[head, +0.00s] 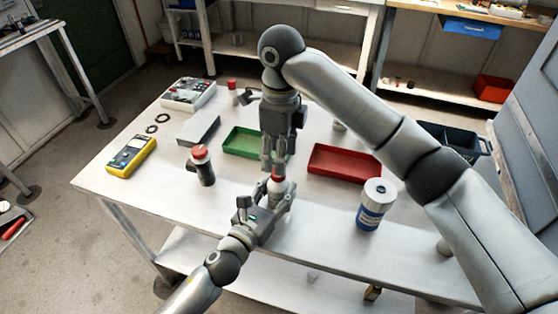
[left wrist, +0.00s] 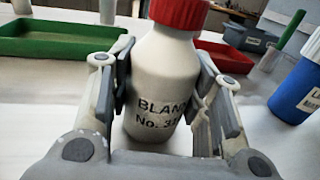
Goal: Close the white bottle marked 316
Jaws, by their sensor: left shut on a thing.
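The white bottle (left wrist: 160,85) with a red cap (left wrist: 180,12) stands upright between the fingers of my left gripper (left wrist: 163,85). Its label reads "BLAN…" and "No. 31", with the last digit hard to read. In the head view, my left gripper (head: 272,203) comes in low from the left and is shut on the bottle body. The red cap (head: 277,176) shows at the bottle's top. My right gripper (head: 274,166) points straight down with its fingertips just above or at the cap. I cannot tell whether they touch it or how far they are closed.
A dark bottle with a red cap (head: 203,168) stands to the left. A blue-and-white container (head: 373,205) stands to the right. A green tray (head: 240,143) and red tray (head: 343,175) lie behind. A yellow meter (head: 130,155) lies at far left. The table's front strip is clear.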

